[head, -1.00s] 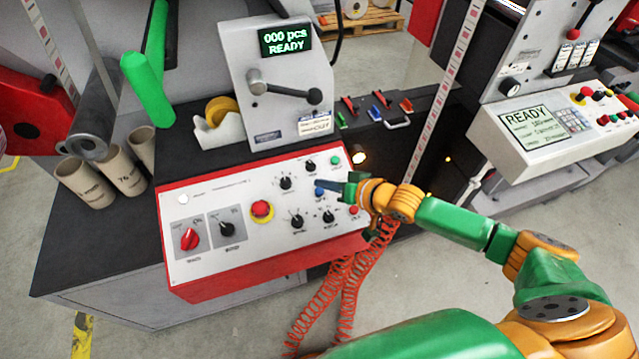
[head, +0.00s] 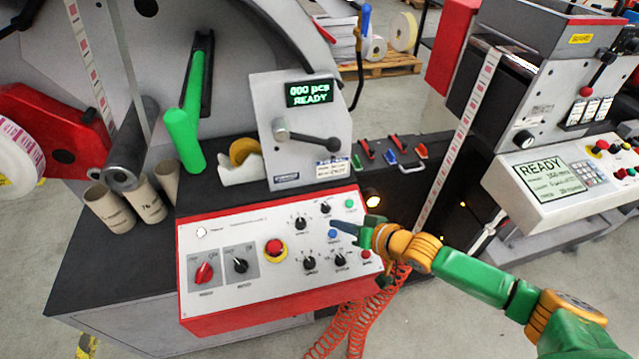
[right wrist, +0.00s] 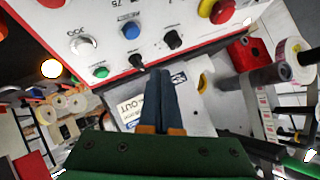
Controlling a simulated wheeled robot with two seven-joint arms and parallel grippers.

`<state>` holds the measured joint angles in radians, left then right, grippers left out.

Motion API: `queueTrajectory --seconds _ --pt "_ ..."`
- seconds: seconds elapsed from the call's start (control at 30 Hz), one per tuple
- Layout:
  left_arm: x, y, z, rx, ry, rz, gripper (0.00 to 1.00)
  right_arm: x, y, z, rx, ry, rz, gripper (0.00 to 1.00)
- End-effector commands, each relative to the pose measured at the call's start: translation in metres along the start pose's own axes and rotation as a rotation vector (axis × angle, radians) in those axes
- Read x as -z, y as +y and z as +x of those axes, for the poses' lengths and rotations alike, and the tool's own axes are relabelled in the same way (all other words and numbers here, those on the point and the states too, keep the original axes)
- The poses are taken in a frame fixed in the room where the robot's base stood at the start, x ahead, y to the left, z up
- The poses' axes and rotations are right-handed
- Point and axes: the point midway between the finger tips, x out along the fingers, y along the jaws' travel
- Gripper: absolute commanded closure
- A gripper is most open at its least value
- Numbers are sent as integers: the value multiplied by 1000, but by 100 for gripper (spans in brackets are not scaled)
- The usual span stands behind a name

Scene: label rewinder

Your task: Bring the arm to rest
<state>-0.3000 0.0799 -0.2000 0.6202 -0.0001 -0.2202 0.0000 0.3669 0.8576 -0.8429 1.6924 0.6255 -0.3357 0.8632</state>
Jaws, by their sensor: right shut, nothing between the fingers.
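My right gripper (head: 343,229) is shut and empty. Its dark blue fingers point left, over the right part of the red-edged white control panel (head: 225,276). In the right wrist view the two fingers (right wrist: 165,90) lie together, close to a black knob (right wrist: 136,61) at the panel's edge. I cannot tell whether they touch anything. The panel carries a red rotary switch (head: 204,273), a black one beside it, a red mushroom button (head: 274,247), several knobs and a blue button (right wrist: 130,30). My left gripper is not in view.
A grey counter unit (head: 300,118) reading "000 pcs READY" stands behind the panel. A green-handled lever (head: 184,140) and cardboard cores (head: 110,209) are at left. Red coiled hoses (head: 355,325) hang below my right arm. A second console (head: 565,180) stands at right.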

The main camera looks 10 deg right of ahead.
Motion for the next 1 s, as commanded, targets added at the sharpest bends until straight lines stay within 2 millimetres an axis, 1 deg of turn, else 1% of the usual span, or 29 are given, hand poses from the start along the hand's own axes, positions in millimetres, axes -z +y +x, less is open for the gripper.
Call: queueTrajectory --seconds 0.07,0.1,0.17,0.2,0.27,0.3,0.37,0.47,0.57,0.7,0.83,0.9,1.0 --pt "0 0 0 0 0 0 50 -3 -2 0 1 -6 -4 100" --pt "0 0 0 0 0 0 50 -10 -7 1 3 -20 -16 100" --pt "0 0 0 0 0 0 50 -30 -22 2 8 -59 -53 100" --pt "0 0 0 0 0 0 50 -48 -34 0 6 -94 -92 100" --pt "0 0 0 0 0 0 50 -72 -50 -6 -10 -143 -156 100" --pt "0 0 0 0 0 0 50 -84 -55 -13 -29 -170 -194 100" --pt "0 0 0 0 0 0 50 -98 -58 -24 -69 -208 -238 100" --pt "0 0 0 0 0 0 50 -116 -51 -48 -154 -276 -285 100" --pt "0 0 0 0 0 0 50 -134 -35 -77 -253 -362 -305 100" --pt "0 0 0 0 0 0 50 -159 -12 -120 -379 -492 -303 100" --pt "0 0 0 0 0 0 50 -180 4 -161 -476 -616 -281 100" --pt "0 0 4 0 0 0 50 -195 16 -143 -472 -629 -287 100" --pt "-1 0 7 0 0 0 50 -215 30 -125 -470 -646 -285 100"
